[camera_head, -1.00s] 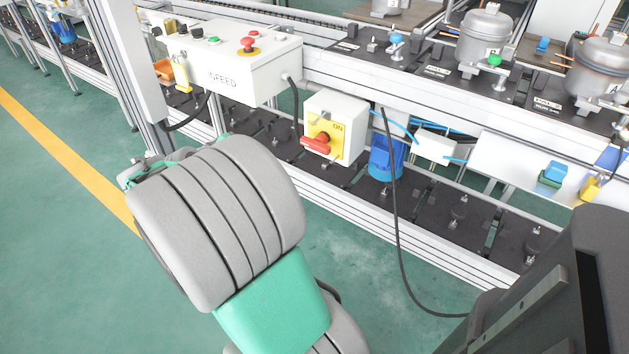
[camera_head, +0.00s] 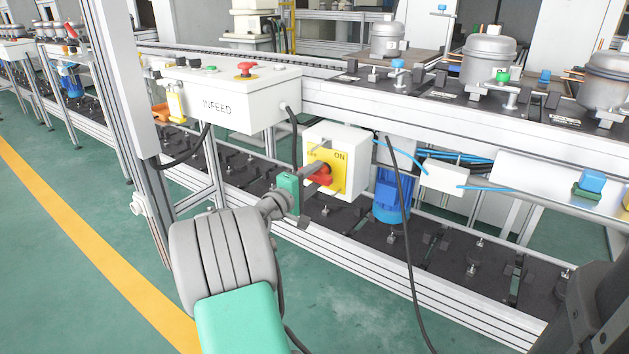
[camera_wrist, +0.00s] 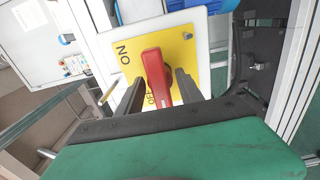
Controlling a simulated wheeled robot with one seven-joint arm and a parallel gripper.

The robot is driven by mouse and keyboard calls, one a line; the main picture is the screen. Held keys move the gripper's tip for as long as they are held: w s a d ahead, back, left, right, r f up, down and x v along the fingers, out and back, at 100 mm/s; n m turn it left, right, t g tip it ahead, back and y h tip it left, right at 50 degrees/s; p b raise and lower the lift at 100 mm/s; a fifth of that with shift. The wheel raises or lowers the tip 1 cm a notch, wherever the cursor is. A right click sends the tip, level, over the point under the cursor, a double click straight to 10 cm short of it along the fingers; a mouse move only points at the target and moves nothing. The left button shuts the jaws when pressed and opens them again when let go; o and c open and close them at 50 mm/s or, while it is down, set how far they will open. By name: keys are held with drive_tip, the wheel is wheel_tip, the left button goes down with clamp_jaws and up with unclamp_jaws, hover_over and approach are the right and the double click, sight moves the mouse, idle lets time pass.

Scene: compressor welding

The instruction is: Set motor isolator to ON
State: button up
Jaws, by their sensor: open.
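The motor isolator is a white box (camera_head: 354,146) with a yellow plate and a red rotary handle (camera_head: 319,176), mounted on the line's frame below the INFEED box. In the wrist view the red handle (camera_wrist: 157,76) lies between the two dark fingers of my gripper (camera_wrist: 152,88). It points away from the ON mark and toward the partly hidden OFF mark on the yellow plate (camera_wrist: 185,50). My gripper (camera_head: 312,178) is open, with a finger on each side of the handle. I cannot tell whether either finger touches it.
The white INFEED box (camera_head: 222,95) with a red emergency button (camera_head: 245,69) is up and left of the isolator. A blue motor (camera_head: 391,195) stands to its right, behind a hanging black cable (camera_head: 407,240). Green floor (camera_head: 100,235) is clear at the left.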

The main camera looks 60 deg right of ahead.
clamp_jaws()
idle(0.4)
drive_tip(key=shift+f+m, duration=0.1)
drive_tip(key=shift+m, duration=0.3)
drive_tip(key=m+b, duration=0.2)
drive_tip(key=m, duration=0.1)
drive_tip(key=shift+f+m+b, duration=0.15)
drive_tip(key=shift+m+b, duration=0.15)
drive_tip(key=shift+b, duration=0.05)
drive_tip(key=m+b, duration=0.2)
drive_tip(key=m, duration=0.2)
drive_tip(key=shift+m, duration=0.3)
drive_tip(key=m+b, duration=0.1)
drive_tip(key=m, duration=0.7)
drive_tip(key=shift+m, duration=0.4)
